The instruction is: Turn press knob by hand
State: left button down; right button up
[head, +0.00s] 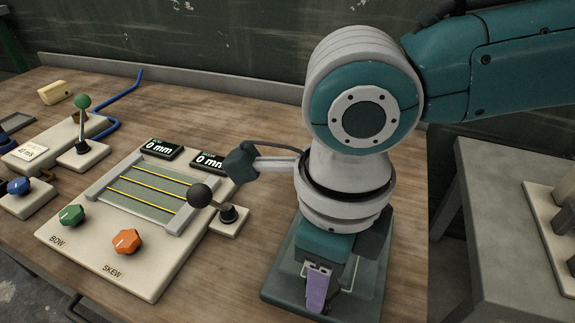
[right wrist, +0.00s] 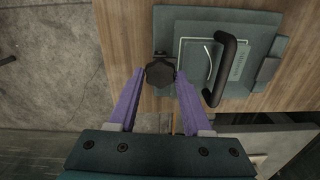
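A dark, faceted press knob (right wrist: 160,73) shows in the right wrist view at the edge of a dark plate (right wrist: 187,30). My right gripper (right wrist: 160,75) has two purple fingers, spread apart, with their tips on either side of the knob. Whether the tips touch it I cannot tell. In the head view my right gripper (head: 317,290) points down over the dark press (head: 282,284) at the table's front right. There the knob is hidden behind my gripper and wrist. My left gripper is out of view.
A black handle (right wrist: 222,68) arches over the plate, close to the right finger. In the head view, a panel (head: 155,275) with a green knob (head: 71,215), an orange knob (head: 127,241) and a black ball lever (head: 200,195) lies left of my arm. A grey table (head: 490,200) stands right.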

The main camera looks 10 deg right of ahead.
jog(key=o, duration=0.4)
jog(key=shift+c, duration=0.2)
jog(key=shift+r, duration=0.1)
notch_tip(320, 180, up, 6)
jog(key=p, duration=0.6)
